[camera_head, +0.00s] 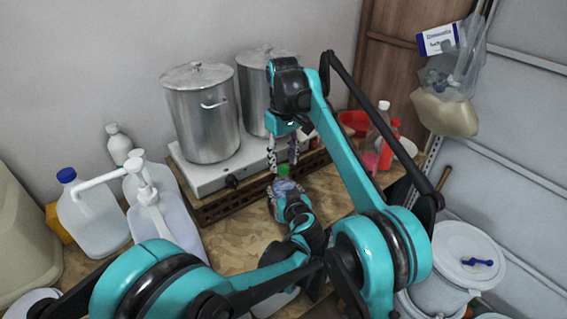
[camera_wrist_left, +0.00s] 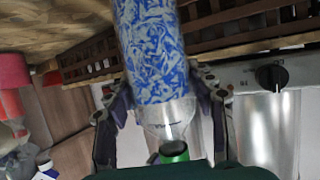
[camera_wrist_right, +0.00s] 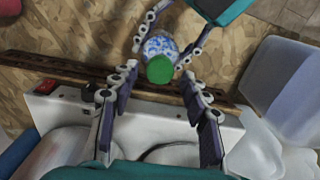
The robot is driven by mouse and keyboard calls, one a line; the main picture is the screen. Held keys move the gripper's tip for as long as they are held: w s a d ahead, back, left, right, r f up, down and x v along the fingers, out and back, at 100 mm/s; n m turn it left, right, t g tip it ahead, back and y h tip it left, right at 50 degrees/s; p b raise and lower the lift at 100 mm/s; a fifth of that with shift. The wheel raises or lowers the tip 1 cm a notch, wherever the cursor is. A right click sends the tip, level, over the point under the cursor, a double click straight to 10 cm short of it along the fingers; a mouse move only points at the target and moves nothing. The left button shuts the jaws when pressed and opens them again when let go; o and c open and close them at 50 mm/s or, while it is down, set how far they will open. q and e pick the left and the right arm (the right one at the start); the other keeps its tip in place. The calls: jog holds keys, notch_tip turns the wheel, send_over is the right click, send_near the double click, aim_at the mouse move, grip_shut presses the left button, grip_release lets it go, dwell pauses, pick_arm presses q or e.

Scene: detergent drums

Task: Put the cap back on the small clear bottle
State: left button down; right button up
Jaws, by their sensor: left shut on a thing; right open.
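The small clear bottle (camera_wrist_left: 150,55), with a blue and white pattern, is held upright by my left gripper (camera_head: 286,190), low in front of the stove. The left wrist view shows it upside down, between the fingers of that gripper (camera_wrist_left: 157,90). The green cap (camera_head: 283,169) sits at the top of the neck; it also shows in the left wrist view (camera_wrist_left: 174,152) and the right wrist view (camera_wrist_right: 159,69). I cannot tell how tightly it is seated. My right gripper (camera_head: 282,159) points down over the cap, open, with its fingertips on either side of it.
Two steel pots (camera_head: 203,112) stand on a white stove (camera_head: 215,183) behind the grippers. White jugs (camera_head: 92,220) and a pump bottle (camera_head: 152,205) stand at left. Red and clear bottles (camera_head: 378,140) stand at right. Some bare tabletop (camera_head: 232,240) lies at front left.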

jog(key=shift+f, duration=0.85)
grip_shut()
jog(key=shift+o, duration=0.7)
grip_release()
jog(key=shift+r, duration=3.75)
